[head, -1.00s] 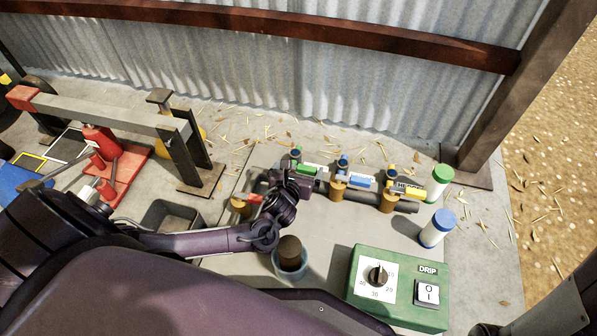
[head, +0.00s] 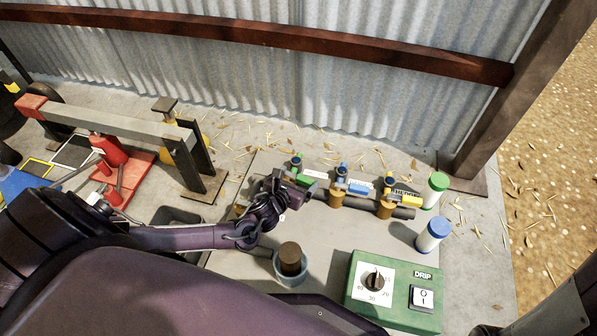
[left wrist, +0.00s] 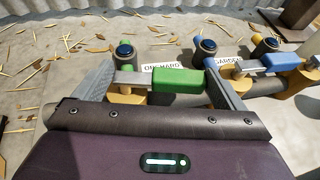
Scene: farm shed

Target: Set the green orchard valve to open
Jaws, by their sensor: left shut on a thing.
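The green valve handle (left wrist: 178,80) shows in the left wrist view, with its grey lever reaching left above a brass body. It lies roughly along the pipe, beside the "ORCHARD" label (left wrist: 166,67). My left gripper (left wrist: 160,85) has one finger at each end of the lever and handle and is shut on it. In the head view my left gripper (head: 299,184) is at the left valve of the row and hides most of the green handle. Only part of my right arm shows at lower right.
The blue handle (head: 357,188) and yellow handle (head: 405,201) sit to the right on the same pipe. White bottles with a green cap (head: 438,181) and a blue cap (head: 439,228) stand beyond. A green DRIP box (head: 396,290) and a brown-topped pot (head: 291,260) are in front.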

